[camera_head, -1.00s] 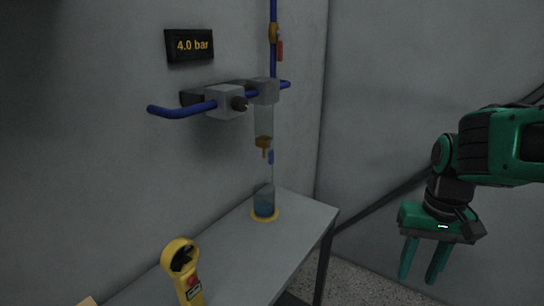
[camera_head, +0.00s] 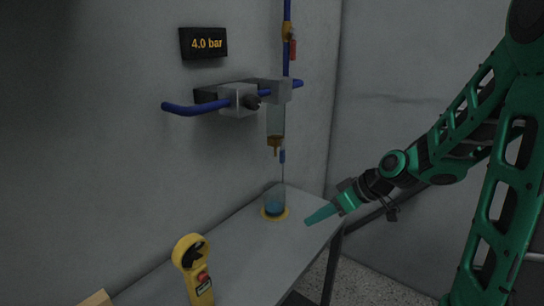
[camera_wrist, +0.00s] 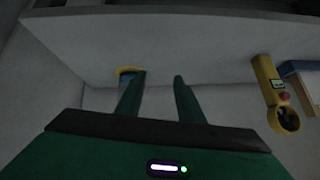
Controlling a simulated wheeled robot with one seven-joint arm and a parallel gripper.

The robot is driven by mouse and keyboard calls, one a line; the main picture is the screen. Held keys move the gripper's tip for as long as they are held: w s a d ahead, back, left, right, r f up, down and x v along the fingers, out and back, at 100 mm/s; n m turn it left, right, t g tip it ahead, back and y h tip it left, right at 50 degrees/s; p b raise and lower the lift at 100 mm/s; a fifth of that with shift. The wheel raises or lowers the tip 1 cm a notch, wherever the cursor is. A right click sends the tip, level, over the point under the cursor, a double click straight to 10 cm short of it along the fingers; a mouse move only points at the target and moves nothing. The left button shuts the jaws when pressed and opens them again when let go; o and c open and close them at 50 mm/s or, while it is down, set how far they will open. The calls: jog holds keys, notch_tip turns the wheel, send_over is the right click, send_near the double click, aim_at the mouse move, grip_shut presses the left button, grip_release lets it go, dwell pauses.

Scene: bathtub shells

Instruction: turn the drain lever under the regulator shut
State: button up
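The regulator (camera_head: 242,99) is a grey block with a dark knob on the blue wall pipe. A clear filter bowl (camera_head: 275,121) hangs to its right, with a brass drain fitting (camera_head: 274,143) at its bottom. A small blue drain lever (camera_head: 282,156) points down beside the fitting. My gripper (camera_head: 318,214) is low and right of the lever, near the table's right end and beside the beaker. In the wrist view its two fingers (camera_wrist: 156,90) are apart with nothing between them. The lever does not show clearly in the wrist view.
A beaker of blue liquid (camera_head: 275,203) stands in a yellow ring on the grey table (camera_head: 235,258), below the drain. A yellow handheld device (camera_head: 192,266) stands nearer. A brass valve with a red handle (camera_head: 293,49) is above. A display (camera_head: 204,43) reads 4.0 bar.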

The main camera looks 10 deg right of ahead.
jog(key=w+a+r+n+t+y, duration=0.2)
jog(key=w+a+r+t+y, duration=0.15)
jog(key=w, duration=0.45)
jog(key=t+y, duration=0.2)
jog(key=t, duration=0.3)
send_near(284, 157)
jog(key=shift+m, duration=0.4)
jog(key=x, duration=0.4)
jog(key=shift+w+f, duration=0.15)
jog(key=x, duration=1)
jog(key=shift+w, duration=0.25)
jog(key=shift+a, duration=0.15)
grip_shut()
